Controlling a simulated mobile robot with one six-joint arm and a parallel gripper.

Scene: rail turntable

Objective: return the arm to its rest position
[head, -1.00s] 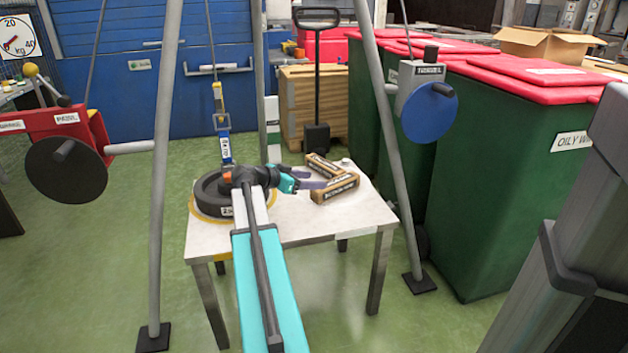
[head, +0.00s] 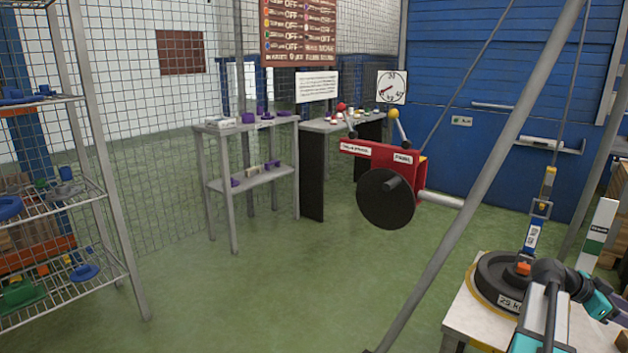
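My arm (head: 540,318) reaches in from the bottom right edge of the head view. Its teal and black wrist is over the white table. My gripper (head: 612,316) is at the far right edge, pointing right and partly cut off, so its fingers are not clear. Close to the wrist, a black round weight (head: 490,282) marked 25 kg lies on the white table (head: 458,322). A blue and yellow hanging strap or hook (head: 533,232) hangs above the weight.
Grey shelves (head: 215,180) and a wire rack (head: 118,235) are at left. The green floor (head: 270,290) between is clear. A blue door (head: 480,100) closes the back.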

